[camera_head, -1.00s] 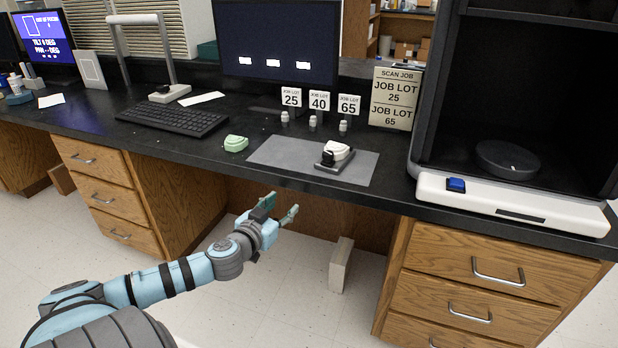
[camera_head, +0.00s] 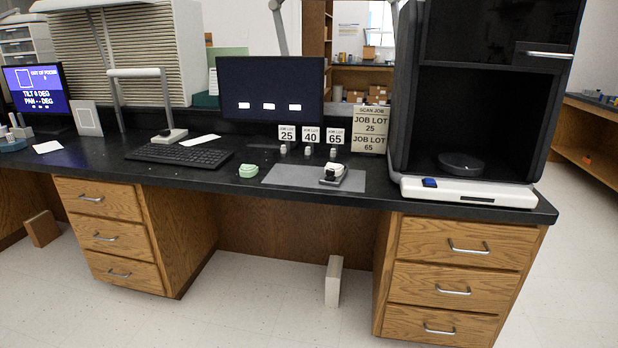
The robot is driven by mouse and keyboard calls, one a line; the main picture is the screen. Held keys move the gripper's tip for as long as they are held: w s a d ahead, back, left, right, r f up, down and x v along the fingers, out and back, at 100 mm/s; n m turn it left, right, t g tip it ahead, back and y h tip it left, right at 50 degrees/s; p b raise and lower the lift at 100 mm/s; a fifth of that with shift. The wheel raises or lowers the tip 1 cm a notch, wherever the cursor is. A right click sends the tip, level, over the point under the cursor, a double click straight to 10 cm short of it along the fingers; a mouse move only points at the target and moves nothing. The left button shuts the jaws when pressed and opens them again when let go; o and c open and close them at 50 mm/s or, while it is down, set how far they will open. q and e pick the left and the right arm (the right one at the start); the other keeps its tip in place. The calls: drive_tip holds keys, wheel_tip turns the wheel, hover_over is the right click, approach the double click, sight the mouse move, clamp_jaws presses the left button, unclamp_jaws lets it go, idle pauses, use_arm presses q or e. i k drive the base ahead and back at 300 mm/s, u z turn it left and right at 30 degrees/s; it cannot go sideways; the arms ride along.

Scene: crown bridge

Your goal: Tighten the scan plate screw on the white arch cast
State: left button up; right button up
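The white arch cast (camera_head: 334,170) sits on a small dark scan plate (camera_head: 331,181), toward the right of a grey mat (camera_head: 290,175) on the black bench. A black part shows at the front of the cast; the screw is too small to make out. A green arch cast (camera_head: 248,170) lies just left of the mat. Neither of my grippers is in view.
Small pale pieces stand below the signs 25 (camera_head: 287,133), 40 and 65. A keyboard (camera_head: 180,155) lies to the left. An open black cabinet with a white base (camera_head: 468,191) and blue button (camera_head: 430,183) stands right.

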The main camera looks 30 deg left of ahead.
sight(330, 172)
drive_tip(key=u, duration=1.4)
drive_tip(key=i, duration=0.9)
drive_tip(key=z, duration=2.1)
